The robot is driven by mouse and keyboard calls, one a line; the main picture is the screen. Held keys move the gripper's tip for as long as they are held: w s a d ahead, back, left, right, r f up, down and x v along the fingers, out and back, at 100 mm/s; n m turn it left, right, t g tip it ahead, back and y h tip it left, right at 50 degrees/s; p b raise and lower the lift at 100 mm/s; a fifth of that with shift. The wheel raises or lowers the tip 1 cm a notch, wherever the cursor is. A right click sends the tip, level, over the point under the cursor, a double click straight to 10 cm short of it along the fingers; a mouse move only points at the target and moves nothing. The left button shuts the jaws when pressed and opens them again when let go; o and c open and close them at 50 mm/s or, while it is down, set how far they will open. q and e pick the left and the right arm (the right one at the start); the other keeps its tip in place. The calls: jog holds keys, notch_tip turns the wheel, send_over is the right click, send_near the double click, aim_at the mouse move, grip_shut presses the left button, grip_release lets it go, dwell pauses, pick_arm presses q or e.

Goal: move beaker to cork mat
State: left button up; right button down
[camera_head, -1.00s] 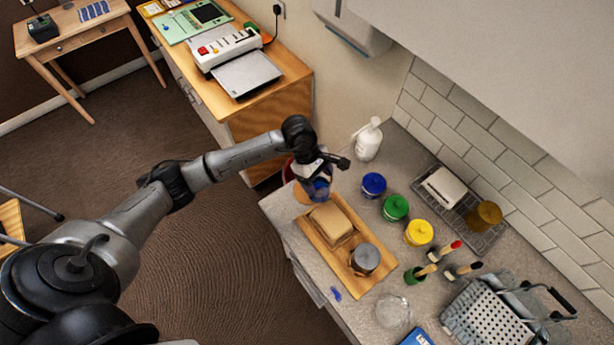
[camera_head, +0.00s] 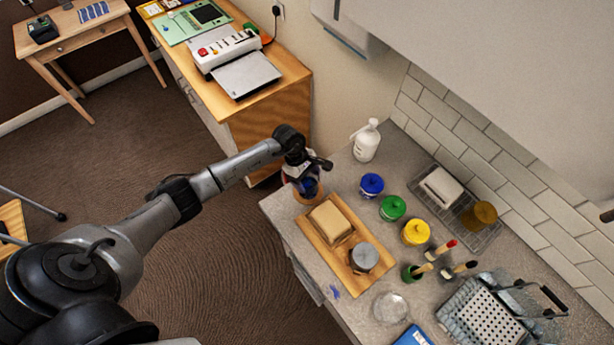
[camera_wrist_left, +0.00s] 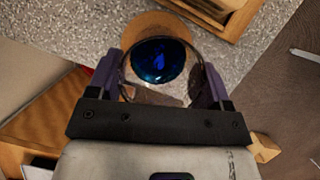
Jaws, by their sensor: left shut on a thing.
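My left gripper (camera_head: 305,176) is shut on the beaker (camera_head: 308,188), which holds dark blue liquid, at the counter's far left corner. In the left wrist view the round glass beaker (camera_wrist_left: 161,61) sits between the two fingers of the gripper (camera_wrist_left: 160,88). The round tan cork mat (camera_head: 300,197) is beneath the beaker, mostly covered by it; its edge also shows in the wrist view (camera_wrist_left: 152,20). The beaker looks upright. Whether its base touches the mat is hard to tell. My right gripper is not in view.
A wooden tray (camera_head: 341,263) with a tan block and a grey-topped jar lies close by. Blue (camera_head: 371,185), green (camera_head: 393,208) and yellow (camera_head: 416,232) lidded jars stand to the right. A white pump bottle (camera_head: 366,142) stands behind.

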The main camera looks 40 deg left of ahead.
pick_arm(q)
jog(key=shift+f, duration=0.1)
jog(key=o, duration=1)
jog(key=shift+o, duration=0.2)
